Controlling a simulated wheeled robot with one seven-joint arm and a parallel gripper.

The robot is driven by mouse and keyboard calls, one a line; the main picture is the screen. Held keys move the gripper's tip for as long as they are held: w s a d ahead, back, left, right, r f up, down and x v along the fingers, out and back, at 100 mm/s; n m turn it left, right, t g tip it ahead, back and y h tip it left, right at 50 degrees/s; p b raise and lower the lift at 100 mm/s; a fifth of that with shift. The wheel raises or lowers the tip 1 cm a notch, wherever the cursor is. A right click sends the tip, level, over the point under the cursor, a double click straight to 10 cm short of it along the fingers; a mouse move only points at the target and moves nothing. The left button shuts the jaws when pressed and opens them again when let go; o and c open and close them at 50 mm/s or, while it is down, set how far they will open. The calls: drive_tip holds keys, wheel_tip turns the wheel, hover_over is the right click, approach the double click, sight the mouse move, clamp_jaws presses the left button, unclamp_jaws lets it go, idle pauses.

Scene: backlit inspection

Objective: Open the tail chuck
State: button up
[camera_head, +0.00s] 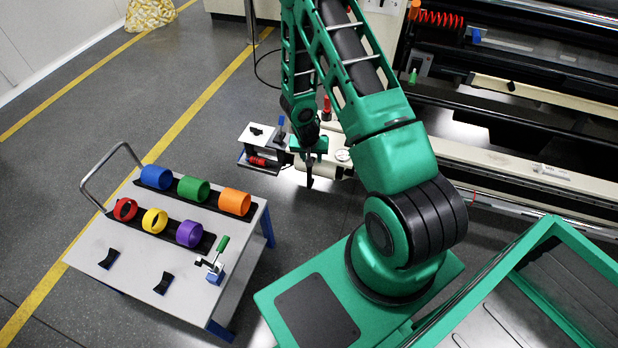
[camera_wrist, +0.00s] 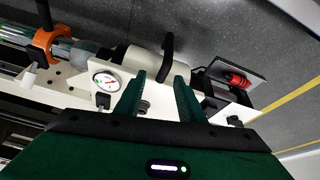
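The tail end of the machine shows in the wrist view as a cream cylinder (camera_wrist: 133,61) on a white plate, with a grey-green nose (camera_wrist: 84,52) at its left. A black lever (camera_wrist: 167,50) stands out from the cylinder's right part. My gripper (camera_wrist: 159,77) is open, its two green fingers apart, with the lever seen in the gap between their tips. I cannot tell whether the tips reach around the lever. In the head view my gripper (camera_head: 309,156) hangs over the cream cylinder (camera_head: 328,168); the chuck's jaws cannot be made out.
A dial gauge (camera_wrist: 105,82) sits left of my fingers. An orange clamp (camera_wrist: 44,45) on a clear tube lies further left. A box with a red coil (camera_wrist: 237,80) is at the right. A cart (camera_head: 130,245) with coloured rings stands apart on the left, with open floor between.

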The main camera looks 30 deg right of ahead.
approach(309, 175)
drive_tip(key=shift+x, duration=1.05)
drive_tip(key=x, duration=1)
drive_tip(key=shift+w+f, duration=0.2)
drive_tip(key=shift+f, duration=0.05)
drive_tip(key=shift+c, duration=0.6)
